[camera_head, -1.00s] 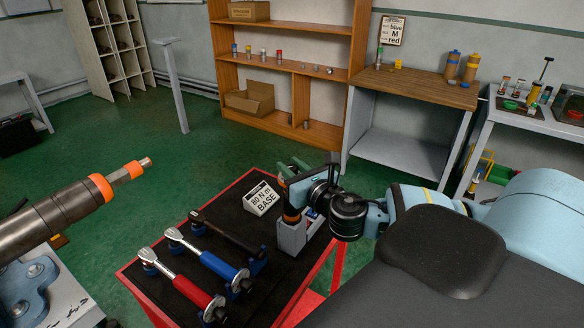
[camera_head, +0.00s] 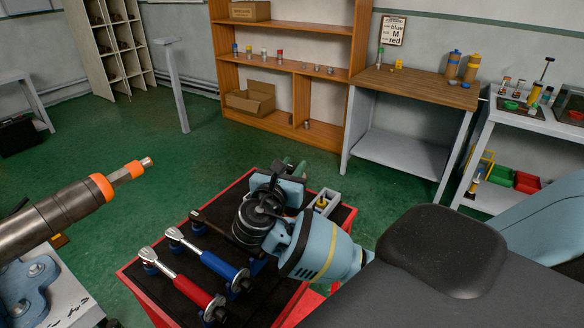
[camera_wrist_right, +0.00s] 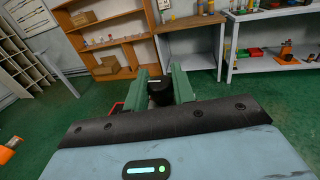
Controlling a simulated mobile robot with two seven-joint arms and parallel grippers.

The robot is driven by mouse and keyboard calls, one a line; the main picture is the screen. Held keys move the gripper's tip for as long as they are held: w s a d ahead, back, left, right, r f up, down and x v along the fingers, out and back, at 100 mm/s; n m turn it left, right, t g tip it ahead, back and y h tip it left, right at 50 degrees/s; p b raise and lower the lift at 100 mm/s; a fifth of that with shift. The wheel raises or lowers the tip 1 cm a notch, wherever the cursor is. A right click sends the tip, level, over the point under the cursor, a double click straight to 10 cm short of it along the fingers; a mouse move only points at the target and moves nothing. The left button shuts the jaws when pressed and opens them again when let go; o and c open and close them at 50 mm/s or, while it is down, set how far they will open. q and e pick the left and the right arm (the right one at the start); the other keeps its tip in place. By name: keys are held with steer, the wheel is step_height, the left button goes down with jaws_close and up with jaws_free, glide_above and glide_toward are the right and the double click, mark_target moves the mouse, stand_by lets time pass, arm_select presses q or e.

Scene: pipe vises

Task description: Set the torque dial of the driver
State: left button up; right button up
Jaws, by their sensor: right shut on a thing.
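My right gripper (camera_head: 290,170) is over the red-edged cart (camera_head: 137,277), its wrist turned across the far end. In the right wrist view its green fingers (camera_wrist_right: 160,88) are shut on a dark, round-ended thing (camera_wrist_right: 159,95) with a small light strip, which looks like the driver. Its torque dial cannot be made out. A grey holder (camera_head: 331,195) with a small yellowish part inside shows to the right of the gripper. The 80 N m BASE sign is hidden behind my gripper and wrist. My left gripper is not in view.
A red wrench (camera_head: 190,290), a blue wrench (camera_head: 215,262) and a dark one, partly covered, lie on the cart. A pipe with orange collars (camera_head: 85,200) juts in at left. A wooden shelf (camera_head: 285,60) and a bench (camera_head: 415,87) stand behind. Green floor is clear between.

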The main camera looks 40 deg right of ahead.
steer(key=m+g+h, duration=0.1)
steer(key=m+g, duration=0.2)
steer(key=g, duration=0.2)
steer(key=m+g+h, duration=0.1)
steer(key=m+g, duration=0.2)
steer(key=g, duration=0.2)
steer(key=shift+m, duration=0.3)
steer(key=shift+m+g+y, duration=0.45)
steer(key=shift+m+g, duration=0.6)
steer(key=shift+g, duration=0.6)
steer(key=shift+m+g+y, duration=0.45)
steer(key=shift+m+g, duration=0.6)
steer(key=shift+g, duration=0.6)
steer(key=shift+m+g, duration=0.3)
steer(key=o, duration=1)
